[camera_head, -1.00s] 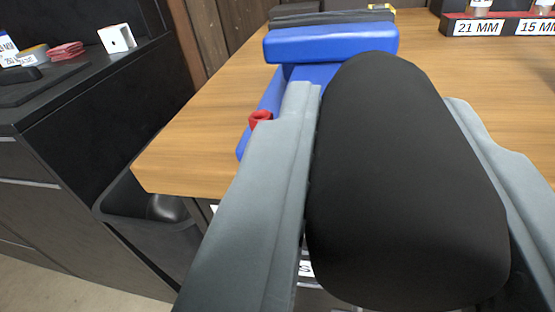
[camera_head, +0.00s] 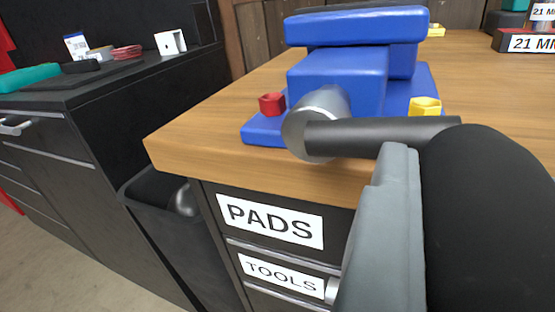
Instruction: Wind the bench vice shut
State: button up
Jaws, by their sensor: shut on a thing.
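The blue bench vice (camera_head: 345,75) sits on the wooden bench's front edge, its silver screw hub (camera_head: 318,110) facing me. A dark grey crank arm (camera_head: 375,137) runs level from the hub to the right. At its end is a large black handle grip (camera_head: 490,215), close to the camera. My gripper (camera_head: 455,165) is shut on this grip. Its grey left finger lies along the grip's left side; the other finger is hidden or out of frame. The vice's front jaw block spans the top; the gap behind it cannot be made out.
A red nut (camera_head: 271,104) and a yellow nut (camera_head: 425,107) stand on the vice's base. Drawers labelled PADS (camera_head: 270,221) and TOOLS (camera_head: 284,277) are below the bench top (camera_head: 200,125). A black cabinet (camera_head: 75,130) and a dark bin (camera_head: 165,205) stand left.

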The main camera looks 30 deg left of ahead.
jog(key=shift+f, duration=0.2)
jog(key=f, duration=0.3)
jog(key=shift+s+a+f, duration=0.1)
jog(key=shift+a+f, duration=0.1)
jog(key=shift+a, duration=0.2)
jog(key=a+f, duration=0.1)
jog(key=a, duration=0.2)
jog(key=shift+a+f, duration=0.15)
jog(key=shift+f, duration=0.25)
jog(key=shift+a+r, duration=0.15)
jog(key=shift+a, duration=0.85)
jog(key=shift+a+r, duration=0.15)
jog(key=shift+a, duration=0.8)
